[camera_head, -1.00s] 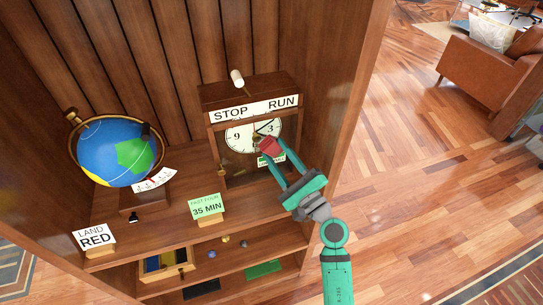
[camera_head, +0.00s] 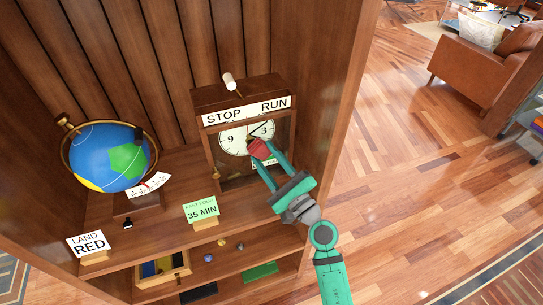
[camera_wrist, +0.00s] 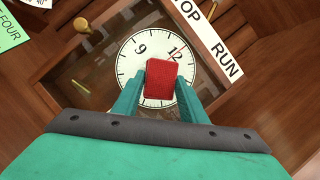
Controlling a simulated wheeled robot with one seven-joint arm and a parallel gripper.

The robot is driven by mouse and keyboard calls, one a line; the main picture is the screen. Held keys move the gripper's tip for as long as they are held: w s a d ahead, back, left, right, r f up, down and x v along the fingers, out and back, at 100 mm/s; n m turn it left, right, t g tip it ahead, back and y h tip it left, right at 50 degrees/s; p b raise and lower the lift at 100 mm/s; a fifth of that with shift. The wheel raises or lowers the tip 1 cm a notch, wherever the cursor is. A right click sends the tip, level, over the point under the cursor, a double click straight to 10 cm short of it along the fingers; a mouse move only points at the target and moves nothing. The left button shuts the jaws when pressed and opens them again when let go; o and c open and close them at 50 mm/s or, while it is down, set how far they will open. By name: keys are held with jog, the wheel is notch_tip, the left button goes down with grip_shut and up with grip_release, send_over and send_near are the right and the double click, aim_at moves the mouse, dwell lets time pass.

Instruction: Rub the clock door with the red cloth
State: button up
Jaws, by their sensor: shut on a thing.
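The clock is a wooden case with a STOP/RUN strip on top and a white dial behind its front door (camera_head: 228,165). The door also shows in the wrist view (camera_wrist: 85,75), with a small brass knob at its edge. My gripper (camera_head: 262,153) is shut on the red cloth (camera_head: 260,149), a small folded red pad. In the wrist view the red cloth (camera_wrist: 161,78) sits between both fingertips, in front of the dial. It covers the dial's lower middle. I cannot tell whether the cloth touches the door.
A globe (camera_head: 108,158) stands to the left on the same shelf. A "35 MIN" card (camera_head: 201,210) and a "LAND RED" card (camera_head: 88,245) stand near the front edge. The cabinet's right side wall (camera_head: 325,110) is close to my arm. A lower shelf holds a tray (camera_head: 163,270).

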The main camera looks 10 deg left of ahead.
jog(key=shift+s+a, duration=0.6)
jog(key=shift+a, duration=0.3)
jog(key=shift+s+a, duration=0.6)
jog(key=shift+a, duration=0.25)
jog(key=shift+w+d+r, duration=0.1)
jog(key=shift+r, duration=0.1)
jog(key=w+d, duration=0.4)
jog(key=d, duration=0.2)
jog(key=shift+s+a, duration=0.6)
jog(key=shift+a, duration=0.15)
jog(key=shift+s+a, duration=0.55)
jog(key=shift+a, duration=0.2)
jog(key=shift+s+a, duration=0.45)
jog(key=shift+a, duration=0.3)
jog(key=shift+s+a, duration=0.45)
jog(key=shift+a, duration=0.3)
jog(key=shift+s+d, duration=0.55)
jog(key=shift+s, duration=0.25)
jog(key=shift+s+d, duration=0.55)
jog(key=shift+s, duration=0.3)
jog(key=shift+s+d, duration=0.55)
jog(key=shift+s, duration=0.25)
